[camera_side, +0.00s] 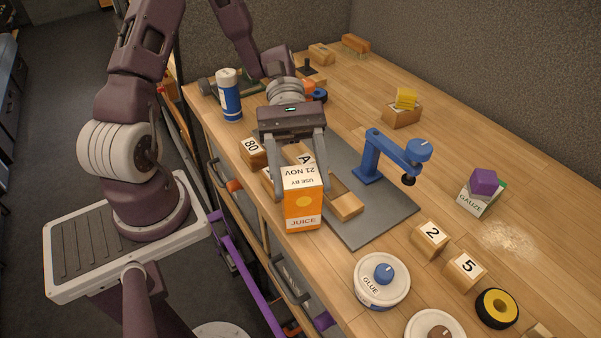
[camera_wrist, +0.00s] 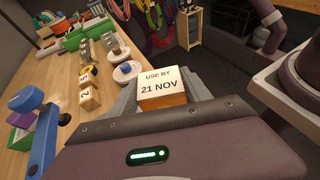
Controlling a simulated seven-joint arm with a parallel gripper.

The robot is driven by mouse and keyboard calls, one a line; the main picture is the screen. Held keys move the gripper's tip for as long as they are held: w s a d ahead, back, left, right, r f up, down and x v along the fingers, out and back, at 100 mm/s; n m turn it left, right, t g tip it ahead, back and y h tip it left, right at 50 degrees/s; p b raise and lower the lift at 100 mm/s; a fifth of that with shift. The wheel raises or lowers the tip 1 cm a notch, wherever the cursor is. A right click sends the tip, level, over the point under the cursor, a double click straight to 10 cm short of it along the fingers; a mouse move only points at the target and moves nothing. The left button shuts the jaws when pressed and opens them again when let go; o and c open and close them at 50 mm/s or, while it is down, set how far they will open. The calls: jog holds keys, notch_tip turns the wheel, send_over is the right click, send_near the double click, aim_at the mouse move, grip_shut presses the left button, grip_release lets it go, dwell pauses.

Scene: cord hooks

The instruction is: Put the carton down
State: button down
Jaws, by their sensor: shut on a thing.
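The carton (camera_side: 302,203) is an orange and white juice box marked "JUICE", with "USE BY 21 NOV" on its top. My gripper (camera_side: 298,175) is shut on the carton, one finger on each side, near the front-left edge of the table. In the side view the carton looks upright; I cannot tell whether its bottom touches the table. In the wrist view the carton's white top (camera_wrist: 162,84) shows between the fingers, and its lower part is mostly hidden.
A grey mat (camera_side: 380,218) with an open wooden tray (camera_side: 347,208) lies right of the carton. A glue tub (camera_side: 382,280) and numbered blocks (camera_side: 430,238) stand to the front right. Bare wood lies between carton and tub.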

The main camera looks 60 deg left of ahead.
jog(key=shift+c, duration=2)
grip_release()
jog(key=v, duration=0.6)
jog(key=shift+w+a+r, duration=0.1)
jog(key=shift+w+a, duration=0.1)
jog(key=shift+s+r+m+y, duration=0.2)
jog(key=shift+r+m+y, duration=0.1)
jog(key=shift+y, duration=0.1)
jog(key=s+r+m+t+y, duration=0.9)
jog(key=m+t+y, duration=0.1)
jog(key=m, duration=0.3)
jog(key=shift+s+a+t+y, duration=0.3)
jog(key=shift+a+y, duration=0.15)
jog(key=shift+y, duration=0.45)
